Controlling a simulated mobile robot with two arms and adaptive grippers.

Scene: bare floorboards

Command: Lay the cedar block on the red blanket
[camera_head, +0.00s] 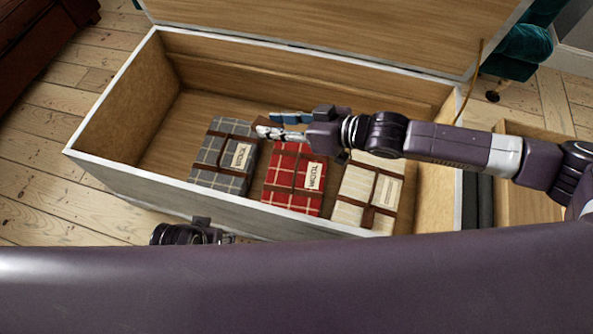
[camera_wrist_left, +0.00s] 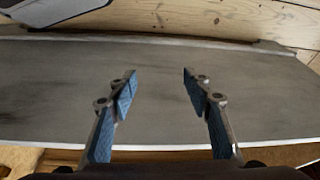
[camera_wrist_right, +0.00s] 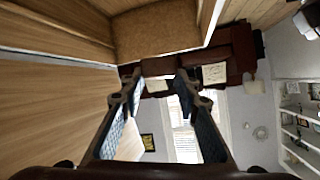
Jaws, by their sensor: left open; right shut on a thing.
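The red plaid blanket (camera_head: 283,191) lies folded and strapped on the chest floor, between a grey plaid blanket (camera_head: 210,178) and a cream blanket (camera_head: 357,190). My right gripper (camera_head: 276,125) reaches in from the right, over the far end of the red blanket. It is shut on the cedar block (camera_wrist_right: 158,67), a small brown piece between its fingertips in the right wrist view. The head view does not show clearly how high the block is held. My left gripper (camera_wrist_left: 158,75) is open and empty, facing the chest's grey outer wall; my own arm partly hides it in the head view.
The open wooden chest (camera_head: 115,165) has pale rims and a raised lid (camera_head: 330,30) at the back. Bare chest floor shows beyond the blankets. A wooden compartment (camera_head: 525,205) is at the right. A teal chair (camera_head: 525,45) stands behind; floorboards lie left.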

